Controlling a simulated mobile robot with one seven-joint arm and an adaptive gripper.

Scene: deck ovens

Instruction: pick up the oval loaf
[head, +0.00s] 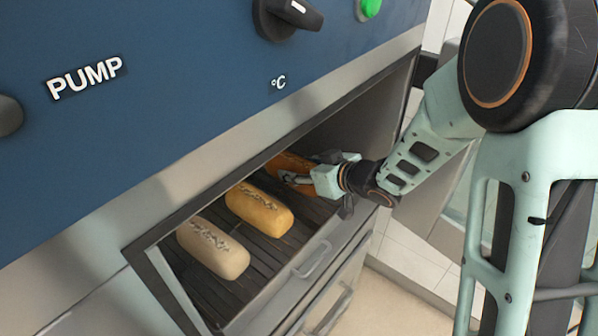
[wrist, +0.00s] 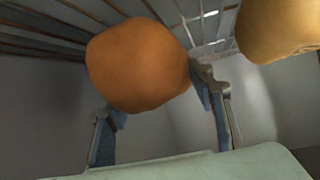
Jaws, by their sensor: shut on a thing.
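An orange-brown loaf (head: 285,166) is at the far right end of the row in the open oven drawer. In the wrist view the same brown loaf (wrist: 138,66) looks rounded and sits between my two fingers, one at each side. My gripper (head: 296,180) is shut on it, reaching in from the right. Part of the loaf is hidden by my gripper in the head view. I cannot tell whether it is clear of the rack.
A golden loaf (head: 259,208) lies beside it on the dark slatted rack (head: 262,258), and a pale loaf (head: 212,248) lies nearer. The drawer's metal front (head: 322,252) and the blue control panel (head: 150,120) bound the opening.

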